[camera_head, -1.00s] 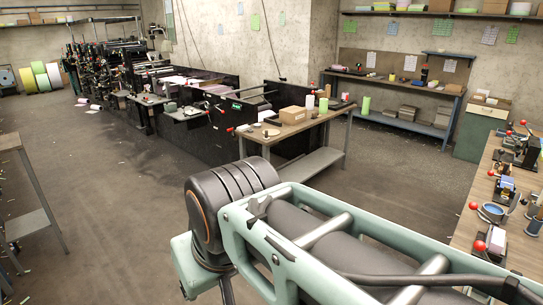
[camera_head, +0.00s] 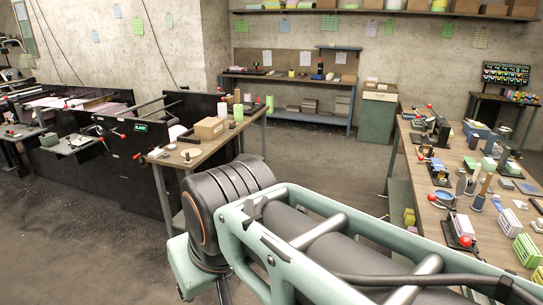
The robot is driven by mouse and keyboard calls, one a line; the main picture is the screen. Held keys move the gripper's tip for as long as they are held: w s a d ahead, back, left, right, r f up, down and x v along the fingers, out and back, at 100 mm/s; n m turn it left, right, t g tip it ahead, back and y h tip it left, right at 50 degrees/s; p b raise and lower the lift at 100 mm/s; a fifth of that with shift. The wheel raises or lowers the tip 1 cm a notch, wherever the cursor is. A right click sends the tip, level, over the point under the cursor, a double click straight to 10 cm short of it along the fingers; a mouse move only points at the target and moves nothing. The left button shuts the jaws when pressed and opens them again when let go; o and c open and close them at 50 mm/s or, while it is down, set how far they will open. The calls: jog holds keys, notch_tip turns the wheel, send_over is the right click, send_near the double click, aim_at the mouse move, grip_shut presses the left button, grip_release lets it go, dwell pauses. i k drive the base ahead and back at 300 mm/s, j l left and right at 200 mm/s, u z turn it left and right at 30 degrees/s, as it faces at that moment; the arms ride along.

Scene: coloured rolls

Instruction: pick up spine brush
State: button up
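I cannot single out the spine brush with certainty. Several small tools stand and lie on the wooden workbench (camera_head: 428,217) at the right. Among them is an upright wooden-handled tool (camera_head: 483,190) with a dark lower end, which may be a brush, but it is too small to tell. My green and grey arm fills the lower middle of the view and hides part of the floor and the near side of the bench. My gripper is out of view.
A smaller table with a cardboard box (camera_head: 208,128) stands left of centre, beside black machinery (camera_head: 90,189). A back bench (camera_head: 288,80) and a green cabinet (camera_head: 377,117) stand by the far wall. Open floor (camera_head: 318,155) lies between the tables.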

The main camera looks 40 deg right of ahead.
aim_at(486, 183)
jog(key=i+l+z, duration=0.1)
jog(key=i+z, duration=0.4)
jog(key=z, duration=0.2)
jog(key=i+z, duration=0.35)
jog(key=i+l+z, duration=0.1)
jog(key=i+z, duration=0.25)
jog(key=i+j+z, duration=0.1)
jog(key=i+z, duration=0.25)
jog(key=i, duration=0.15)
jog(key=i+z, duration=0.3)
jog(key=i, duration=0.25)
jog(key=i+j+z, duration=0.1)
jog(key=i+z, duration=0.25)
jog(key=i, duration=0.15)
jog(key=i+z, duration=0.15)
jog(key=z, duration=0.25)
jog(key=i+z, duration=0.15)
jog(key=z, duration=0.25)
jog(key=i+j+z, duration=0.1)
jog(key=z, duration=0.3)
jog(key=i+j, duration=0.05)
